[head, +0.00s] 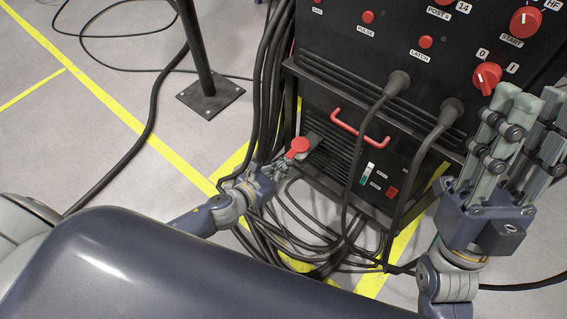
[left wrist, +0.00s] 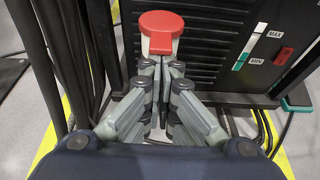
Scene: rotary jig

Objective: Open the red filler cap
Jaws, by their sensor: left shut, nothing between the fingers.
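The red filler cap (head: 298,146) sits on a grey neck at the lower left side of the black machine. It also shows at the top middle of the left wrist view (left wrist: 161,24), with the pale neck below it. My left gripper (head: 274,169) is just left of and below the cap in the head view. In the left wrist view its fingers (left wrist: 161,67) are shut on nothing and point at the cap, with the tips just short of it. My right gripper (head: 530,95) is raised at the right, fingers up, empty and apart.
The machine's front has a red handle (head: 362,130), a red rotary knob (head: 487,76) and thick plugged cables (head: 378,105). Several black hoses (head: 268,90) hang beside the left gripper and coil on the floor. A dark post (head: 208,85) stands further left. Open floor lies left.

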